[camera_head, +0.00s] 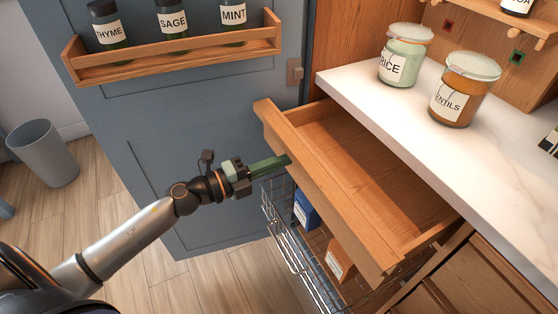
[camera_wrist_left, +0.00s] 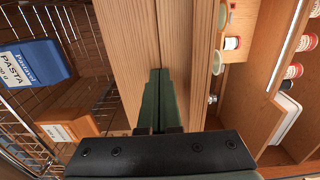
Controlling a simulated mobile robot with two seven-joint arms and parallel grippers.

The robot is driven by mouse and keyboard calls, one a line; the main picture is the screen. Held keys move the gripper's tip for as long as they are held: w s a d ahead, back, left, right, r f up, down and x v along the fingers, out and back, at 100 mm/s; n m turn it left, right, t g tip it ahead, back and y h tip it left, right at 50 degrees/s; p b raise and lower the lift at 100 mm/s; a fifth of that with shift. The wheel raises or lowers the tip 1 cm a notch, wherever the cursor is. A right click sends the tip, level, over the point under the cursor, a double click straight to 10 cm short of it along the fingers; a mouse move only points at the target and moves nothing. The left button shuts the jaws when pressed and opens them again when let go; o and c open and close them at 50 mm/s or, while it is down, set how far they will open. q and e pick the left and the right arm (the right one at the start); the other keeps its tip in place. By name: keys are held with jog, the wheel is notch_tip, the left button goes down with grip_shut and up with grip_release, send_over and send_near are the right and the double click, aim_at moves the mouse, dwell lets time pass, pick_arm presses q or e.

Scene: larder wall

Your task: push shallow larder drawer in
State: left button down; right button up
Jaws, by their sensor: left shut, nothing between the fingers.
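The shallow larder drawer (camera_head: 330,198) is wooden and stands pulled out below the white counter in the head view. Its inside looks empty. My left gripper (camera_head: 284,161) is shut and empty, with its green fingers pointing at the outer face of the drawer front, left of its middle. In the left wrist view the shut fingers (camera_wrist_left: 157,95) lie against the view of the wooden drawer front (camera_wrist_left: 133,45). I cannot tell whether the tips touch it. My right gripper is in neither view.
A wire basket (camera_head: 291,245) below holds a blue pasta box (camera_head: 306,210) and an orange box (camera_head: 339,260). A blue-grey door (camera_head: 190,150) with a spice rack (camera_head: 180,58) stands open at left. Rice (camera_head: 403,62) and lentils jars (camera_head: 464,95) stand on the counter (camera_head: 400,115).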

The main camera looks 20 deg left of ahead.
pick_arm(q)
jog(key=x, duration=0.2)
jog(key=p+x, duration=0.1)
jog(key=x, duration=0.2)
jog(key=p+x, duration=0.1)
jog(key=x, duration=0.2)
jog(key=shift+w+d+r, duration=0.2)
jog(key=shift+r, duration=0.05)
jog(key=x, duration=0.8)
jog(key=shift+w+d+f, duration=0.2)
jog(key=shift+w+d, duration=0.05)
jog(key=shift+w, duration=0.1)
jog(key=shift+w+d+r, duration=0.1)
jog(key=shift+r, duration=0.1)
jog(key=shift+r, duration=0.1)
